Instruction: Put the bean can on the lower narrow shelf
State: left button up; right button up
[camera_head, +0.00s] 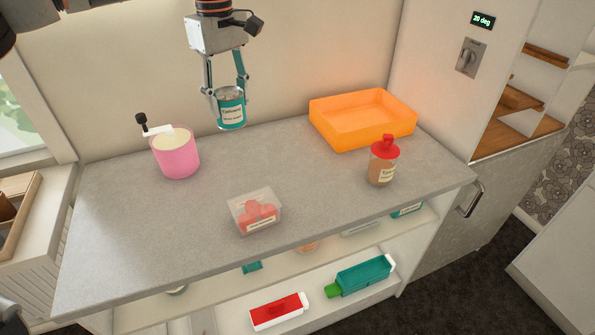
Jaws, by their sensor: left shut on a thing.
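The bean can (232,113), a metal can with a teal label, is held upright above the back of the grey counter. My left gripper (226,95) points down and is shut on it, with one finger on each side. The label print is too small to read. Two narrow wooden shelves show in the niche at the right: an upper one (546,56) and a lower one (522,97), partly hidden by the white cabinet's edge.
The counter (130,230) holds a pink pot (176,158), a clear tub with red contents (254,214), an orange tray (362,136) and a red-lidded jar (383,168). Below are white shelves with a red box (279,311) and a teal box (362,276). The counter's middle is clear.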

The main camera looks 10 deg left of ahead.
pick_arm(q)
jog(key=shift+w+d+r, duration=0.15)
jog(key=shift+w+d, duration=0.05)
jog(key=shift+d, duration=0.05)
notch_tip(320, 180, down, 20)
jog(key=shift+r+b, duration=0.15)
jog(key=shift+b, duration=0.4)
jog(key=o, duration=1.3)
